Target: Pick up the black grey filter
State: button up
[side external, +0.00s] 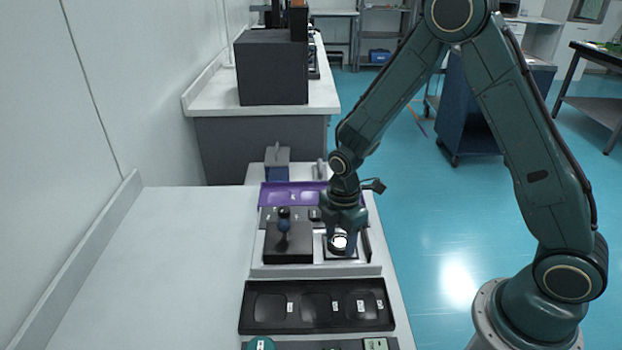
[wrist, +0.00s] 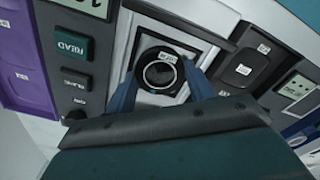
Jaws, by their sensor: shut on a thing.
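The black grey filter (wrist: 163,71) is a round dark disc with a black rim and a small white label, seen from above in the wrist view. It is over a light square plate on the instrument, and I cannot tell whether it touches it. My gripper (wrist: 163,90) has a blue finger on each side of the filter and is shut on it. In the side external view my gripper (side external: 341,243) points down at the right part of the instrument tray (side external: 316,270), with a bright round face between the fingers.
A dark box with a blue-topped knob (side external: 284,222) stands just left of my gripper. A purple tray (side external: 282,194) lies behind. A black tray (side external: 317,323) with several labelled hollows lies in front. The white table (side external: 160,270) is bare on the left.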

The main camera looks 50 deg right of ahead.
aim_at(340, 240)
jog(key=shift+r, duration=0.2)
notch_tip(340, 240, up, 20)
jog(key=shift+f, duration=0.15)
dwell(0.6)
jog(key=shift+w, duration=0.1)
dwell(0.5)
